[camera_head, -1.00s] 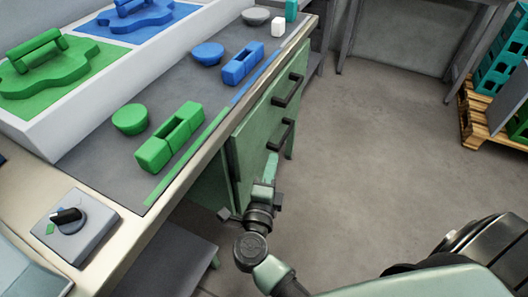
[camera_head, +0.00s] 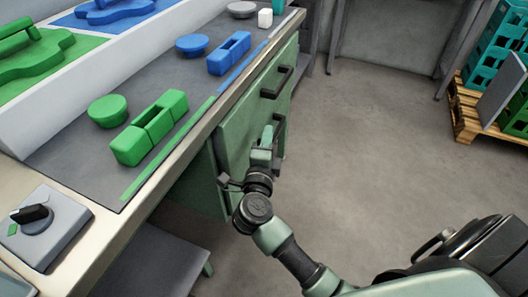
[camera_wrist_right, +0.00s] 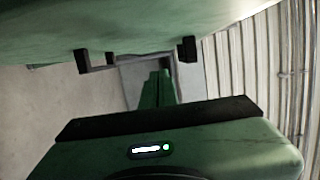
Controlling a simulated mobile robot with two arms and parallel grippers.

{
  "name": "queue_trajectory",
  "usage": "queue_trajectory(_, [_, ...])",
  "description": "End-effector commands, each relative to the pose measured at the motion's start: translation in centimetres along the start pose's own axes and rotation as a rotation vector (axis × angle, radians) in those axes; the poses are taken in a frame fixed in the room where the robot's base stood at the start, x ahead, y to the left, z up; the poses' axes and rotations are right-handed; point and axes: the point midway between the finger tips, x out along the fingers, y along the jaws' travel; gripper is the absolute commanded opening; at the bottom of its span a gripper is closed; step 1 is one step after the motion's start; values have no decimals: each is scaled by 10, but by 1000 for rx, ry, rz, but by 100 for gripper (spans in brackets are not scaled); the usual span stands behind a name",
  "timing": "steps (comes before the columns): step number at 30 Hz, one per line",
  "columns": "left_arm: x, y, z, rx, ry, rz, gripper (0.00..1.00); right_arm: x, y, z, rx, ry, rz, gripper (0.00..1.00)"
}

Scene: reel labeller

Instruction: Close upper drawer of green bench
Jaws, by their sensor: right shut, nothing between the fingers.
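The green bench (camera_head: 233,140) has a front with two black bar handles, an upper one (camera_head: 278,82) and a lower one (camera_head: 279,130). Whether the upper drawer stands out from the bench, and how far, I cannot tell. My right gripper (camera_head: 266,140) is shut and empty, close in front of the bench front beside the lower handle, and hides part of it. In the right wrist view its fingers (camera_wrist_right: 158,88) point ahead, below a green surface (camera_wrist_right: 130,25) with black handle parts (camera_wrist_right: 187,49). Contact is not clear. My left gripper is out of view.
The bench top carries green and blue parts, a white tray wall (camera_head: 75,105) and a grey switch box (camera_head: 45,228). A grey shelf (camera_head: 160,265) lies low beside the bench. A pallet with crates (camera_head: 465,115) stands at right. The floor between is clear.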

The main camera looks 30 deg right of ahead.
Motion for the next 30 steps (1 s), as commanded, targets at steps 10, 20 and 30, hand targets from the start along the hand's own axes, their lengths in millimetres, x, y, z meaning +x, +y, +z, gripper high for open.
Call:
queue_trajectory(10, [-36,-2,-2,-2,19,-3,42,10,0,37,0,-1,0,0])
queue_trajectory(20, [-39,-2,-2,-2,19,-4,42,10,0,39,0,-1,0,0])
queue_trajectory(30, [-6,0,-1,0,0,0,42,14,-1,57,0,-1,2,0])
